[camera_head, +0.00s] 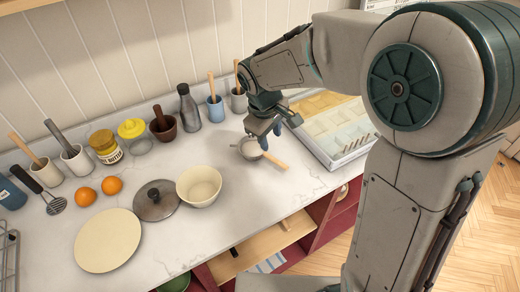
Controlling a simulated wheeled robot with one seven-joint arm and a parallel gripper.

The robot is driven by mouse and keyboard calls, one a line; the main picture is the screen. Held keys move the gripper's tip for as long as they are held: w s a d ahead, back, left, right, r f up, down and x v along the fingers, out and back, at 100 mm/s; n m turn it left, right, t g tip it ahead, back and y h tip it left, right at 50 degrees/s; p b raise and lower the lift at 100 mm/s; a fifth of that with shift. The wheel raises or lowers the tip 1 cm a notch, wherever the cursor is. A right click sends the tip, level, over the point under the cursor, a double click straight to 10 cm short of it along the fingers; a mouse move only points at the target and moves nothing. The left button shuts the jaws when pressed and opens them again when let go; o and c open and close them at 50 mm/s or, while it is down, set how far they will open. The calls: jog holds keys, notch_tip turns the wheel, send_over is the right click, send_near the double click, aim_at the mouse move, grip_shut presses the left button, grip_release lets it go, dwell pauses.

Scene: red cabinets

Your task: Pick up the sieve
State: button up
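The sieve (248,148) lies on the white marble counter, with a round grey bowl and a light wooden handle (275,161) pointing to the lower right. My gripper (279,131) is just above and behind the sieve, pointing down. Its fingers look spread apart, with nothing seen between them. One fingertip overlaps the right edge of the sieve's bowl in the picture; I cannot tell whether it touches.
A cream bowl (199,186), a dark-knobbed lid (155,201) and a cream plate (107,241) lie to the left. A tray of pale blocks (328,125) stands close on the right. A bottle (188,107) and utensil cups line the wall. An open drawer (262,247) juts out below.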

send_over(275, 160)
jog(key=s, duration=0.1)
jog(key=f, duration=0.7)
jog(key=shift+a+p, duration=0.3)
jog(key=shift+a, duration=0.1)
jog(key=shift+w+d+f+p, duration=0.1)
jog(key=shift+w+f+p, duration=0.1)
jog(key=shift+f, duration=0.6)
jog(key=shift+w+d+f+p, duration=0.15)
jog(key=shift+f+p, duration=0.05)
jog(key=shift+f, duration=0.6)
jog(key=shift+w+d+f+p, duration=0.1)
jog(key=shift+w+f+p, duration=0.1)
jog(key=shift+f, duration=0.6)
grip_shut()
